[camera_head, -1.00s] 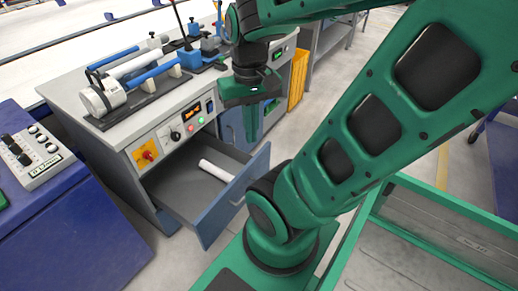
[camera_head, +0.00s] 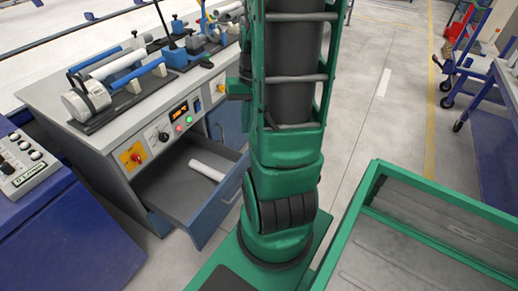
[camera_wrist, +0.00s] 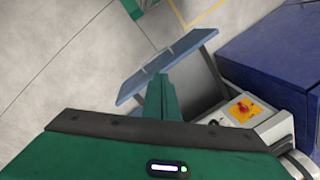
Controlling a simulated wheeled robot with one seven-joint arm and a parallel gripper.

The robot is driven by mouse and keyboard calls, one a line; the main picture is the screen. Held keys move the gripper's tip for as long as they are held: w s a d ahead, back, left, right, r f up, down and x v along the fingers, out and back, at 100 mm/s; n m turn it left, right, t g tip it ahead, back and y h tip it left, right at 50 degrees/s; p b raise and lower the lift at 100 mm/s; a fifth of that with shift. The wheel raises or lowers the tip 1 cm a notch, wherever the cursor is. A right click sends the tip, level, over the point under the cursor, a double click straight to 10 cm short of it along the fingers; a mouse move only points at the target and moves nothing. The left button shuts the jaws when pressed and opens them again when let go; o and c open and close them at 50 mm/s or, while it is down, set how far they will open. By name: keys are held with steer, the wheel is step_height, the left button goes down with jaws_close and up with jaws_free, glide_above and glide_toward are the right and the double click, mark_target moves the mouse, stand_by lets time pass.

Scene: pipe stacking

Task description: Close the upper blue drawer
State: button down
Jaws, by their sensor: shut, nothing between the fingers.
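The upper blue drawer (camera_head: 218,205) stands pulled out of the grey workbench cabinet, with a white pipe (camera_head: 207,170) lying inside. In the wrist view the drawer's blue front (camera_wrist: 142,86) crosses the upper middle at a slant, with its handle on the outer side. My gripper (camera_wrist: 161,80) is shut and empty; its green fingers overlap the drawer's near edge in that view. I cannot tell whether they touch it. In the head view my arm hides most of the gripper.
The bench top (camera_head: 45,88) holds a pipe fixture (camera_head: 88,98) and blue clamps. A control panel (camera_head: 131,157) with a red knob sits above the drawer. A blue console (camera_head: 70,235) stands at the left.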

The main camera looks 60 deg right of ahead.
steer(key=s+d+f+m+t, duration=0.2)
steer(key=d+f+m+t, duration=0.25)
steer(key=d+f, duration=0.65)
steer(key=s+d+f+m+t, duration=0.2)
steer(key=d+f+m+t, duration=0.25)
steer(key=d+f, duration=0.65)
steer(key=a+r+x, duration=0.1)
steer(key=a+x, duration=0.1)
steer(key=x, duration=1.2)
steer(key=shift+w+f, duration=0.15)
steer(key=shift+w, duration=0.2)
steer(key=shift+w+a, duration=0.1)
steer(key=shift+w, duration=0.05)
steer(key=w+a, duration=0.2)
steer(key=w, duration=3.1)
steer(key=shift+a+h, duration=0.3)
